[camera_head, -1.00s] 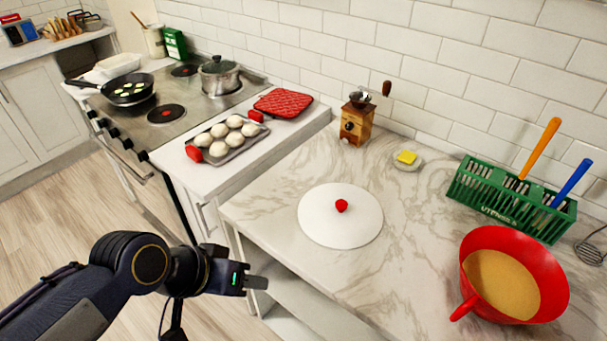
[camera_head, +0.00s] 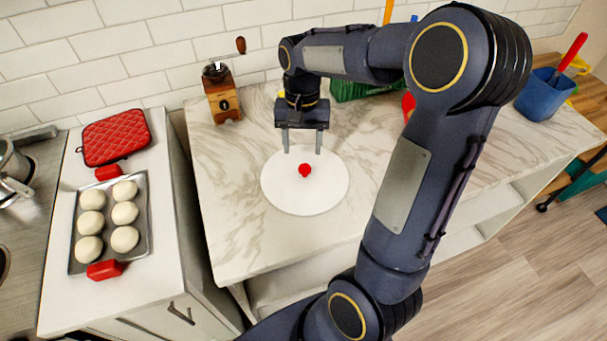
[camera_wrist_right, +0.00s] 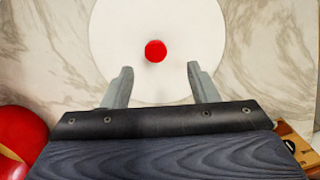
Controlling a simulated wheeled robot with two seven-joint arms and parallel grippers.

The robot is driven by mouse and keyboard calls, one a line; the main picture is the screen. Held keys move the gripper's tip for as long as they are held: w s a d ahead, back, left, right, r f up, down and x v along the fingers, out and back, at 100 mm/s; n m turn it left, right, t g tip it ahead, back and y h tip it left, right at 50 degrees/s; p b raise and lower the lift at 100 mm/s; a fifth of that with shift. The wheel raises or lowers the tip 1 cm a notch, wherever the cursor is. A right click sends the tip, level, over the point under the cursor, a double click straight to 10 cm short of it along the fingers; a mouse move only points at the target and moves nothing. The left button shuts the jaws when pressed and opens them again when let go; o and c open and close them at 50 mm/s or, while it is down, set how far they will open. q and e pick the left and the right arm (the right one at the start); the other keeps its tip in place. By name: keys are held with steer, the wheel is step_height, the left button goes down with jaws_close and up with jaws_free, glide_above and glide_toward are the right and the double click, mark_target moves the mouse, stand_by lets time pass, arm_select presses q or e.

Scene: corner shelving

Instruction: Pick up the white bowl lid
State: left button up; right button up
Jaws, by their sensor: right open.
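The white bowl lid (camera_head: 306,196) is a flat round disc with a red knob (camera_head: 305,170) at its centre. It lies on the marble counter. My right gripper (camera_head: 302,150) is open and points down over the back part of the lid, just behind the knob. In the right wrist view the lid (camera_wrist_right: 110,40) fills the upper middle, and the red knob (camera_wrist_right: 155,50) shows a little beyond the two spread fingertips (camera_wrist_right: 160,68), between their lines. Nothing is between the fingers. My left gripper is out of view.
A wooden grinder (camera_head: 222,95) stands at the back left of the marble counter (camera_head: 230,220). A tray of dough balls (camera_head: 146,205) and a red mitt (camera_head: 116,137) lie further left. A red bowl (camera_wrist_right: 22,140) sits beside my gripper. A blue container (camera_head: 541,97) is far right.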

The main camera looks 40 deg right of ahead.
mark_target(305, 167)
steer(key=f, duration=0.2)
steer(key=s+f, duration=0.1)
steer(key=f, duration=0.1)
steer(key=shift+f+p, duration=0.4)
steer(key=shift+f, duration=0.6)
steer(key=c, duration=1.1)
steer(key=shift+r, duration=0.15)
steer(key=shift+c, duration=0.2)
